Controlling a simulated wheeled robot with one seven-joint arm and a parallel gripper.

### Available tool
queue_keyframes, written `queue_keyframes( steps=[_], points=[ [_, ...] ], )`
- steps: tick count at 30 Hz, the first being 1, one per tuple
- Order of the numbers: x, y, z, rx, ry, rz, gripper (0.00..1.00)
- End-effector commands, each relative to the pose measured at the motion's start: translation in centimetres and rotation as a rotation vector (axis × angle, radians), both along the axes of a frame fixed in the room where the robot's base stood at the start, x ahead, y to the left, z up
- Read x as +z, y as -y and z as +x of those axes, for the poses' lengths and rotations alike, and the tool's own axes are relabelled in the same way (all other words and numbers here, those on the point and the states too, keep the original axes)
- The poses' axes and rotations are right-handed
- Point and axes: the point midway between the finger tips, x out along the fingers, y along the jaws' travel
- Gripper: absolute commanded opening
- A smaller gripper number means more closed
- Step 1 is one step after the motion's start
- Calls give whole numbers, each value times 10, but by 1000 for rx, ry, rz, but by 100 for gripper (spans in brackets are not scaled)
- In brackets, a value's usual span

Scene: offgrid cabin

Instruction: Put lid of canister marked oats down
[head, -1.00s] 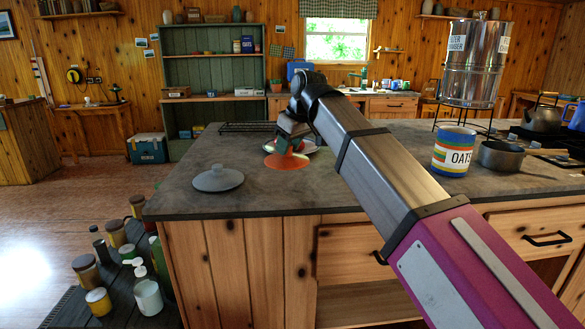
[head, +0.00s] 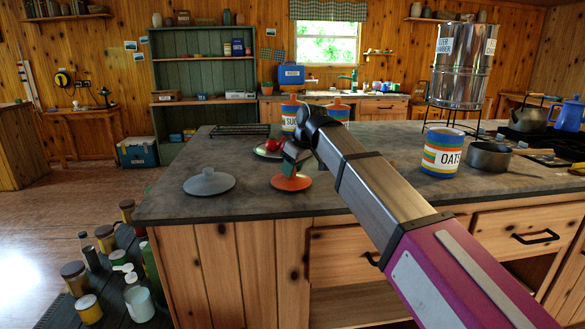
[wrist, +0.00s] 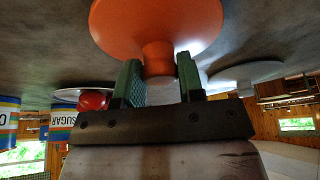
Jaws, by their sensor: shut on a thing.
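The orange lid (head: 292,183) is at the front part of the dark countertop (head: 370,190), rim roughly level. I cannot tell whether it touches the counter or hangs just above it. My gripper (head: 291,168) is over it. In the wrist view, the green fingers of my gripper (wrist: 161,84) are closed around the knob of the orange lid (wrist: 158,25). The canister marked OATS (head: 442,160), striped in blue, orange, yellow and green, stands upright to the right, its top without a lid.
A grey lid (head: 209,181) lies left of the orange one. Behind are a plate (head: 264,153) with red fruit and two lidded canisters (head: 291,112), one partly hidden by my arm. A saucepan (head: 488,157) and steel water container (head: 462,65) stand right. Counter's front edge is close.

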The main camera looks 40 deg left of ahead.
Motion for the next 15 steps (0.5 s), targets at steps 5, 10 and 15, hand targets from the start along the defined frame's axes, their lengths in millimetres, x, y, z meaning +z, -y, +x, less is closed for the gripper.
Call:
queue_keyframes(
  steps=[5,10,15],
  points=[
    [0,0,0,0,0,0,9],
    [-2,0,0,0,0,0,61],
    [-2,0,0,0,0,0,61]
  ],
)
